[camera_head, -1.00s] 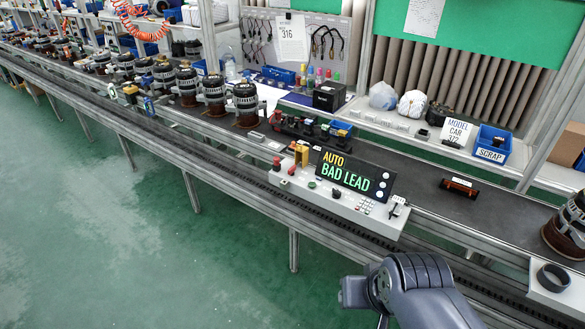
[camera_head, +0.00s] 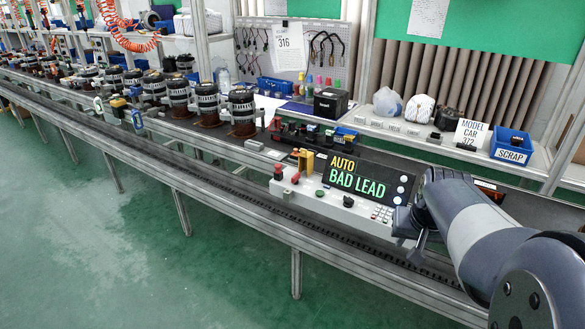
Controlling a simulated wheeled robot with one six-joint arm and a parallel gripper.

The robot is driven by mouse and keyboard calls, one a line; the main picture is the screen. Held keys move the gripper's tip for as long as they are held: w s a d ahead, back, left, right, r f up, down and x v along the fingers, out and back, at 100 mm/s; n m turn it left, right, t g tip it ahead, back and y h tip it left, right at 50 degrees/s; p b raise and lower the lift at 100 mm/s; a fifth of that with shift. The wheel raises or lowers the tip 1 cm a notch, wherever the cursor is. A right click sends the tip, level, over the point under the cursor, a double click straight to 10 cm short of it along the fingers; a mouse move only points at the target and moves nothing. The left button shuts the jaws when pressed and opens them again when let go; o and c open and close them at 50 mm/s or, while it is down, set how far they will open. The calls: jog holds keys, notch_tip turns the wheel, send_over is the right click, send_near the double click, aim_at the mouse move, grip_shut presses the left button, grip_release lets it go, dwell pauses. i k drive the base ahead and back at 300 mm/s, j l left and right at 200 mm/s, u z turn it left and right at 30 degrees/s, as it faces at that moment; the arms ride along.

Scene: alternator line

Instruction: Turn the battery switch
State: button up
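A pale control panel (camera_head: 330,206) stands along the front of the line, with a display (camera_head: 357,178) reading "AUTO BAD LEAD". At its left are red buttons (camera_head: 278,172) and a yellow part (camera_head: 304,160). A green button (camera_head: 319,193), a small black knob (camera_head: 348,201) and a keypad (camera_head: 381,213) sit along its front. I cannot tell which control is the battery switch. My gripper (camera_head: 414,246) points down at the panel's right end and hides that part. Its fingers are small and dark, and whether they are open or shut cannot be told.
Several alternators (camera_head: 241,108) stand on the line to the left. A blue scrap bin (camera_head: 511,146), a model card (camera_head: 469,134) and a black box (camera_head: 330,103) are on the shelf behind. My arm covers the line at the right. The green floor in front is clear.

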aim_at(295, 179)
jog(key=i+j+z, duration=0.2)
jog(key=i+j, duration=0.2)
jog(key=j, duration=0.2)
jog(key=i+j, duration=0.2)
jog(key=i+j+z, duration=0.15)
jog(key=j, duration=0.3)
jog(key=i+j+z, duration=0.2)
jog(key=i+j, duration=0.15)
jog(key=j, duration=0.3)
jog(key=i+j+z, duration=0.1)
jog(key=j, duration=0.3)
